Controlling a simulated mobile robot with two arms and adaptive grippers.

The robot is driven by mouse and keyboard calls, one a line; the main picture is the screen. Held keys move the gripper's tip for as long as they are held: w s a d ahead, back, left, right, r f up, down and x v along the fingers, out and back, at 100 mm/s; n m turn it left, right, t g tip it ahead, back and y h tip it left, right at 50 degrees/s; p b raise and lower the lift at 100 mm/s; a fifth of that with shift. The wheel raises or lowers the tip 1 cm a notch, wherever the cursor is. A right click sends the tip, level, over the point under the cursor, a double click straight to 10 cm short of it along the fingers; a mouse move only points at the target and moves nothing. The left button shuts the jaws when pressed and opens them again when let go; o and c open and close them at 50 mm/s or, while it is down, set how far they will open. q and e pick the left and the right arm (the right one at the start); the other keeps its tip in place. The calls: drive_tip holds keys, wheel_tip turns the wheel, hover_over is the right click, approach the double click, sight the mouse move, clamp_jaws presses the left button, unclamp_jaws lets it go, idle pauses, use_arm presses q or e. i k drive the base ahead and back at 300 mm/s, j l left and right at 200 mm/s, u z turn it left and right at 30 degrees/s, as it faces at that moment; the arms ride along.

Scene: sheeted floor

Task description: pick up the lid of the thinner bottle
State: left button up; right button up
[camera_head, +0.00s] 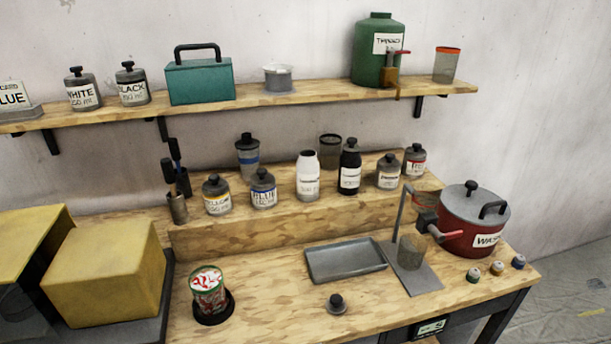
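A large green container (376,55) stands on the upper wall shelf at the right. A loose lid with a black knob and grey flange (337,304) lies on the front of the table. On the raised step stand a white bottle (307,180) and a dark bottle with a black cap (350,170); I cannot read their labels. Neither of my grippers is in view.
A grey tray (345,262), a stand with a clear cup (411,252), a red pot (465,240) and small capped jars (497,268) occupy the right. A paint-streaked can (208,288) and yellow boxes (108,270) are at left. Table around the loose lid is clear.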

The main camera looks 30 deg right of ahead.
sight(335, 304)
drive_tip(key=z, duration=1.1)
